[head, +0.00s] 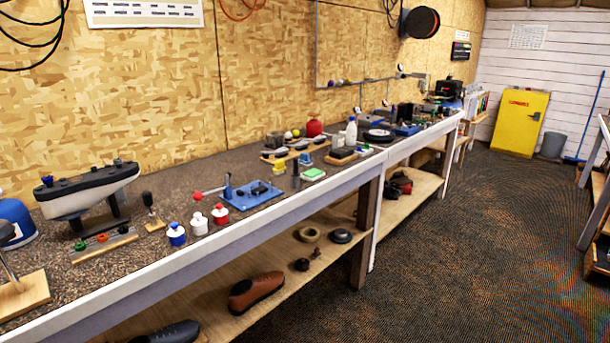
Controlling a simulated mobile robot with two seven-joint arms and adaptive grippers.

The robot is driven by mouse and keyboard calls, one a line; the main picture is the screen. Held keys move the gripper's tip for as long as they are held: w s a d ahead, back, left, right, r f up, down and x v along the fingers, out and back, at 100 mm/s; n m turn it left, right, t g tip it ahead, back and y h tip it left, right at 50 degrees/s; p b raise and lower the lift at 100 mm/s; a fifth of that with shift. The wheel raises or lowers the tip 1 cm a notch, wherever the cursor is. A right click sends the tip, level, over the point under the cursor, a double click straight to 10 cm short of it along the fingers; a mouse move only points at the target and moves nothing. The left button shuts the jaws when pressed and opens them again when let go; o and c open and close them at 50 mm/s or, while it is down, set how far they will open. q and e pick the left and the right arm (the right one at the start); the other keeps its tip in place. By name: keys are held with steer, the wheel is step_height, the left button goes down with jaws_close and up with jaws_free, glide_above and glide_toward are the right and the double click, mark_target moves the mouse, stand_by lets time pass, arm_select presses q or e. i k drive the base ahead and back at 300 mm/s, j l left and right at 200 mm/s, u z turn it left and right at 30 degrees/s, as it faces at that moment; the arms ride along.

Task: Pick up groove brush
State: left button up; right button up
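I cannot pick out a groove brush for certain in the head view; the small tools on the workbench (262,228) are too small to tell apart. A dark upright item (296,174) stands beside a green-and-white block (314,174) near the bench's front edge. Neither of my grippers is in view.
A boat-shaped object (90,190) stands at left. Shoes (255,291) lie on the lower shelf. The carpeted floor at right is clear.

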mark_target(280, 169)
steer(key=i+l+u, duration=0.1)
steer(key=u, duration=0.35)
steer(key=l+u, duration=0.15)
steer(key=u, duration=0.35)
steer(key=i+l+u, duration=0.1)
steer(key=l+u, duration=0.15)
steer(key=l, duration=0.25)
steer(key=i+l+u, duration=0.1)
steer(key=l+u, duration=0.15)
steer(key=l, duration=0.2)
